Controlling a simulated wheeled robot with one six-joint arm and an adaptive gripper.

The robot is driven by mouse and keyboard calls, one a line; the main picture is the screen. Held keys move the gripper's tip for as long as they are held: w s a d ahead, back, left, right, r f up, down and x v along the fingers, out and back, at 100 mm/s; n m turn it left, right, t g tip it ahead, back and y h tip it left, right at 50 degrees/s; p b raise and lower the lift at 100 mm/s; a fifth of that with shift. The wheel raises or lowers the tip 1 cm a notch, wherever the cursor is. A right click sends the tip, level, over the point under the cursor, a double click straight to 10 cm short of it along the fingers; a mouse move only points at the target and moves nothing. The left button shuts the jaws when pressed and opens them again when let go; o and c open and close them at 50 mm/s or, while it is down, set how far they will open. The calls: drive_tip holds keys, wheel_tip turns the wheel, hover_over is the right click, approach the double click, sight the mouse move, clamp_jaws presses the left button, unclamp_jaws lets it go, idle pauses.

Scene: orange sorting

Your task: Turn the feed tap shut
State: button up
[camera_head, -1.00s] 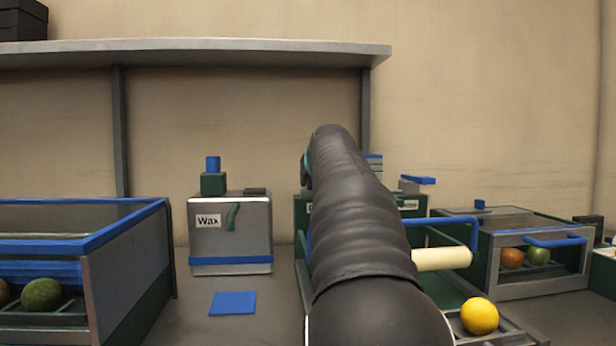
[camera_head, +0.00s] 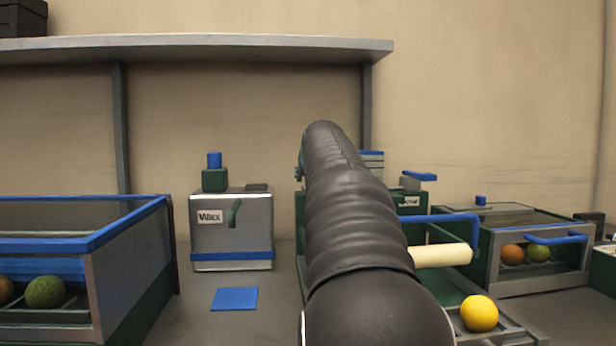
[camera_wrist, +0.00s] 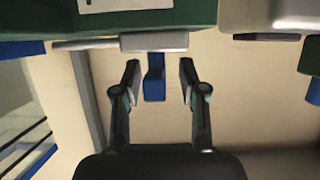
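In the wrist view, a blue handle (camera_wrist: 154,82) juts from a grey fitting (camera_wrist: 155,41) on the edge of a green housing (camera_wrist: 145,17). My gripper (camera_wrist: 158,75) is open, with one finger on each side of the handle and a gap visible on both sides. In the head view, a blue lever (camera_head: 420,177) on a grey body stands on the green machine, right of my arm. I cannot tell whether it is the handle between my fingers. My arm hides my gripper and part of the machine there.
The Wax box (camera_head: 252,245) stands left of my arm, with a blue square (camera_head: 234,299) in front. A blue-rimmed bin (camera_head: 130,285) is at far left. A yellow fruit (camera_head: 479,314) and a cream roller (camera_head: 441,256) are at right. A shelf (camera_head: 200,50) runs above.

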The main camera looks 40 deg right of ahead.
drive_tip(key=v, duration=1.2)
idle(0.5)
